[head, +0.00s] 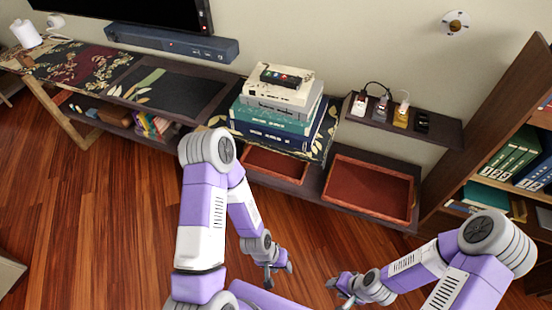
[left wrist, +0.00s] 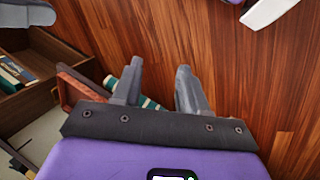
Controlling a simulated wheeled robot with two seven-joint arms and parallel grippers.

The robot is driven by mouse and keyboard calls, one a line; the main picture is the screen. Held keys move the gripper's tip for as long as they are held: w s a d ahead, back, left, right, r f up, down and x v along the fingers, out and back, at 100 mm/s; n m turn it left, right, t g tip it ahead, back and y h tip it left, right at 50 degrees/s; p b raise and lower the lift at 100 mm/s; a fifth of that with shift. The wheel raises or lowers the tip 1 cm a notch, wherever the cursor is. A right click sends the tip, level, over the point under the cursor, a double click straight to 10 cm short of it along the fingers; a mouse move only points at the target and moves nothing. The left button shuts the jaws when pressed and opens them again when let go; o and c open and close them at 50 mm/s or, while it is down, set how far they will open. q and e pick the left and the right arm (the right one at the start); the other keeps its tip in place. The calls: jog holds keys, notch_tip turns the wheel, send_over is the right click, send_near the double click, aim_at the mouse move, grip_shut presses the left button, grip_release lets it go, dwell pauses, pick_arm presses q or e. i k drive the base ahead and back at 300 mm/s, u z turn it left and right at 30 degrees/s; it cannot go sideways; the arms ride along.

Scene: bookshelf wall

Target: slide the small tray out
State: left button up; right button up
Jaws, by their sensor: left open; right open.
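Two reddish-brown trays sit on the low shelf in the head view. The smaller tray (head: 275,166) is under the book stack, partly hidden by the shelf above it and by my left arm. The larger tray (head: 368,190) is to its right and looks empty. My left gripper (head: 279,272) is open and empty over the floor, in front of the shelf and apart from both trays. Its two fingers (left wrist: 158,88) show spread in the left wrist view. My right gripper (head: 338,285) is open and empty, low over the floor to the right.
A stack of books (head: 278,108) stands above the small tray. A wall shelf (head: 440,130) with plugs and chargers is at the right. A bookcase (head: 505,100) with binders stands far right. The wooden floor (head: 100,220) at the left is clear.

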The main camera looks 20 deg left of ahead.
aim_at(285, 168)
jog(key=i, duration=1.2)
jog(key=u, duration=0.65)
